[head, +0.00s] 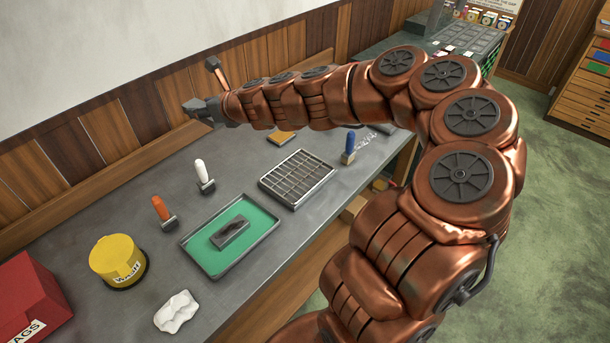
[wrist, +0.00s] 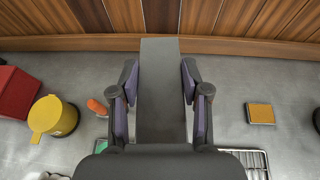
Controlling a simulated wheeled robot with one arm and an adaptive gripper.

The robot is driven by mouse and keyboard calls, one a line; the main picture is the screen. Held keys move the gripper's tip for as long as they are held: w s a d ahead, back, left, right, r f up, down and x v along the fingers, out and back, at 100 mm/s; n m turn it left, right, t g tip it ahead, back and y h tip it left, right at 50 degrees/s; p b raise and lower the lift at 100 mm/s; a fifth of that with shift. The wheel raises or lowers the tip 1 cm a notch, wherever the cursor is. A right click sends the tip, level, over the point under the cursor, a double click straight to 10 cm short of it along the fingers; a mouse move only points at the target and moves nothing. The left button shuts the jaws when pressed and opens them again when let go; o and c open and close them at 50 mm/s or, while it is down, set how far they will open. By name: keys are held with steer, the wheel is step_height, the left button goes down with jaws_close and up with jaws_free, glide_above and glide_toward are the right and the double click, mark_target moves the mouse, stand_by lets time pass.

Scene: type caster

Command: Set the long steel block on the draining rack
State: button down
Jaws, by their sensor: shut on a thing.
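My gripper (wrist: 163,92) is shut on a long, plain dark grey steel block (wrist: 161,75), one pad on each side. The block's far end sticks out past the fingers toward the wall in the wrist view. In the head view my gripper (head: 200,110) is above the back of the bench, and the block is hard to make out there. The draining rack (head: 297,179), a metal grid tray, lies empty on the bench, to the right of and below the gripper in that view. Part of the rack (wrist: 255,162) shows at the bottom of the wrist view.
A green-lined tray (head: 259,242) holding a smaller steel block (head: 231,232) lies left of the rack. White (head: 203,175), orange (head: 162,211) and blue (head: 349,147) handled tools stand nearby. A yellow pot (head: 118,262), white cloth (head: 176,312) and red box (head: 30,300) are at left.

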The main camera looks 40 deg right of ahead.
steer(key=s+d+f+n+y+b, duration=0.1)
steer(key=s+d+f+b, duration=0.4)
steer(key=d, duration=0.3)
steer(key=s+d+f+g+b, duration=0.1)
steer(key=s+d+f+b, duration=0.2)
steer(key=d+f+b, duration=0.5)
steer(key=s+d+f+n+y+b, duration=0.1)
steer(key=s+d+f+b, duration=0.3)
steer(key=d, duration=0.5)
steer(key=s+d+f+n+y+b, duration=0.2)
steer(key=s+d+f+b, duration=0.25)
steer(key=s, duration=0.45)
steer(key=p, duration=0.1)
glide_above(299, 174)
steer(key=shift+f+g, duration=0.4)
steer(key=shift+f, duration=0.15)
steer(key=shift+w+f, duration=0.15)
steer(key=shift+f, duration=1.65)
steer(key=c, duration=0.6)
jaws_free()
steer(key=shift+f, duration=0.15)
steer(key=shift+o, duration=0.2)
